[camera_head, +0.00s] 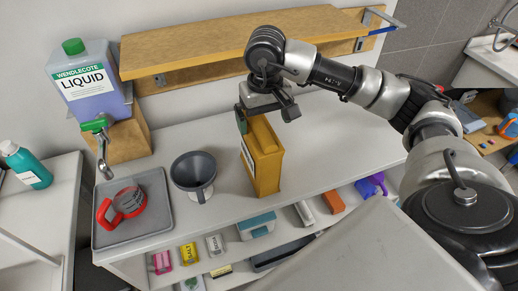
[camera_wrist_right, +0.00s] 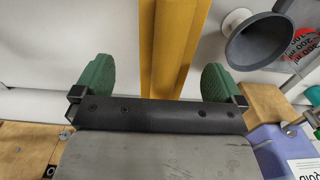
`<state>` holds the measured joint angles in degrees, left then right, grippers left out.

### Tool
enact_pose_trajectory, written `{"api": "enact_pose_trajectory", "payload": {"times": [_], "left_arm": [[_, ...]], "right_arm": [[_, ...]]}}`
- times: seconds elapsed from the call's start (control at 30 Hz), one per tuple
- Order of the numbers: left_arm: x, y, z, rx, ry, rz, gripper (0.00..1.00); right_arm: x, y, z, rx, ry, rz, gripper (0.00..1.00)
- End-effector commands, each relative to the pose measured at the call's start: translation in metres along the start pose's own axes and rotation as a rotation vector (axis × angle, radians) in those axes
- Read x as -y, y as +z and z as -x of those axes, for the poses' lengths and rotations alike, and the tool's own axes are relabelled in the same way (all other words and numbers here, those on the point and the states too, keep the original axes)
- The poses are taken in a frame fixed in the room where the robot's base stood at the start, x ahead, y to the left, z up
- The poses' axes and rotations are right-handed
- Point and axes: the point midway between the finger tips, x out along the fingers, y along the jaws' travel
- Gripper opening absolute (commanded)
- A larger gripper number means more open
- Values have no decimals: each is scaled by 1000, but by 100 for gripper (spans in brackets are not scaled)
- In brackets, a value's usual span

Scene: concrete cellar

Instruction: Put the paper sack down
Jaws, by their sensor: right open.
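The paper sack (camera_head: 264,160) is a tall yellow-brown block with a pale label on its left side. It stands upright on the white counter (camera_head: 330,150), right of the grey funnel. My right gripper (camera_head: 262,116) is at the top of the sack. In the right wrist view the sack (camera_wrist_right: 172,45) lies between the two green fingertips of the right gripper (camera_wrist_right: 157,82), with a gap on both sides. The right gripper is open. Its far finger is mostly hidden in the head view. My left gripper is not in view.
A grey funnel (camera_head: 194,172) stands left of the sack. Further left, a grey tray (camera_head: 155,228) holds a red-handled measuring jug (camera_head: 126,203) beneath the tap of a liquid container (camera_head: 88,85). A wooden shelf (camera_head: 200,40) hangs behind. The counter right of the sack is clear.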

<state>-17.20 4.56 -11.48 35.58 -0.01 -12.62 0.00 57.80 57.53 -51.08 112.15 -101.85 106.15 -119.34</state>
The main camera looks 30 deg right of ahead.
Motion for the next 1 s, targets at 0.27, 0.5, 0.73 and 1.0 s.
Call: {"api": "enact_pose_trajectory", "payload": {"times": [0.27, 0.5, 0.73, 1.0], "left_arm": [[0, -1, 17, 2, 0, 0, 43], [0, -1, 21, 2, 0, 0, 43], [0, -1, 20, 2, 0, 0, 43], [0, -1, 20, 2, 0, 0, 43]], "right_arm": [[7, -2, -28, 5, -1, 0, 100], [8, -3, -55, 1, -1, 0, 100], [8, -3, -56, 0, -2, 0, 98], [8, -3, -56, 0, -2, 0, 57]]}}
